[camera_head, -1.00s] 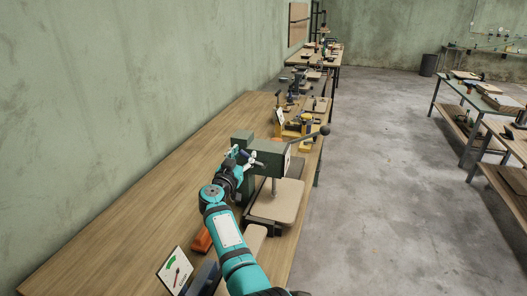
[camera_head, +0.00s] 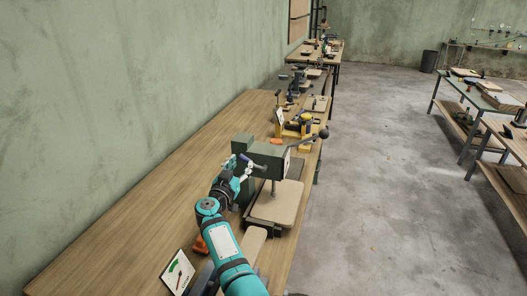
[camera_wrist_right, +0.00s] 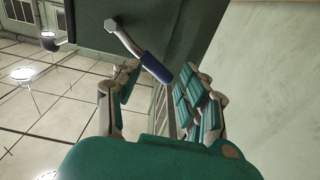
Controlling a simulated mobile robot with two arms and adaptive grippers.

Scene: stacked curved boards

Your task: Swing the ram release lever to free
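The green press (camera_head: 268,157) stands on the long wooden bench. Its release lever, with a metal hub and a blue grip (camera_wrist_right: 157,68), shows in the right wrist view against the dark green press side. In the head view the blue grip (camera_head: 230,162) is small beside my gripper. My right gripper (camera_head: 238,176) is at the press's left side. In the wrist view my right gripper (camera_wrist_right: 160,93) has its fingers spread, with the end of the blue grip between them, nearer the right finger. Contact is unclear. My left gripper is out of view.
A black ball-ended handle (camera_head: 323,134) sticks out from the press's right side. A curved board (camera_head: 277,203) lies under the ram. Yellow equipment (camera_head: 301,128) is behind the press; bench to the left is bare.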

